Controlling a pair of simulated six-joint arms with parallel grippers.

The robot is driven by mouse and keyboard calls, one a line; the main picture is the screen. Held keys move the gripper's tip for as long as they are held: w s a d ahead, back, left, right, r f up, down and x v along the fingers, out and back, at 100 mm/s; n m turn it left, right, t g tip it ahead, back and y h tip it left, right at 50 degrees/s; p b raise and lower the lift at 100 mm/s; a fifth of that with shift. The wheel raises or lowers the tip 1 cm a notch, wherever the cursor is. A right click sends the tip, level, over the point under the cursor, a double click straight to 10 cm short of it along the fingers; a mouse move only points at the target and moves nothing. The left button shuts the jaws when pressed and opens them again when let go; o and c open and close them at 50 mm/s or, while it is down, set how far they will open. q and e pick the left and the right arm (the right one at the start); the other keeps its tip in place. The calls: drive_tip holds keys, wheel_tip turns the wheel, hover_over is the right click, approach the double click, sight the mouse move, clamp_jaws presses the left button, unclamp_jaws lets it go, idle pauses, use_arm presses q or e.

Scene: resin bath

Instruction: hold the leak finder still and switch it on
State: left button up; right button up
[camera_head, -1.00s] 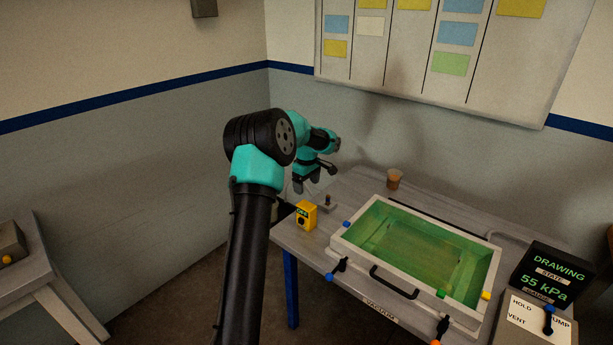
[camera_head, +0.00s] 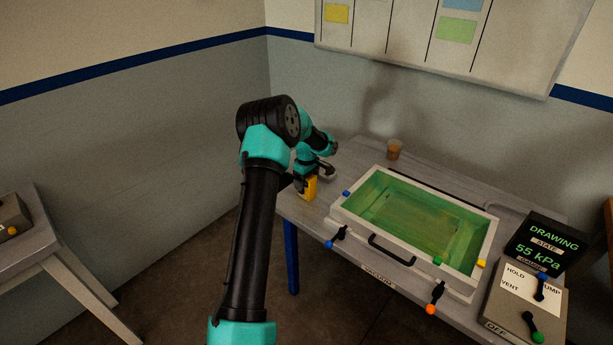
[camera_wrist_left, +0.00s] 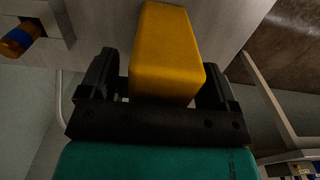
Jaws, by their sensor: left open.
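The leak finder is a yellow box (camera_head: 308,190) at the left end of the table in the head view. My left gripper (camera_head: 314,174) is right at it and hides its upper part, including the face that carried the OFF label. In the left wrist view the yellow box (camera_wrist_left: 168,45) stands between the two black fingers of my left gripper (camera_wrist_left: 162,72). The jaws are open, with one finger on each side of the box. Its switch is hidden from both current views. My right gripper is in no frame.
The green resin bath (camera_head: 368,258) in its pale frame, with a black handle (camera_head: 391,249), stands right of the leak finder. A brown cup (camera_head: 394,149) is behind. The gauge display (camera_head: 545,250) and valve panel (camera_head: 500,318) stand at the right.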

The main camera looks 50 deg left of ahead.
use_arm(q)
drive_tip(key=shift+c, duration=0.4)
drive_tip(key=c, duration=1)
use_arm(e)
drive_tip(key=shift+c, duration=0.2)
clamp_jaws()
idle(0.8)
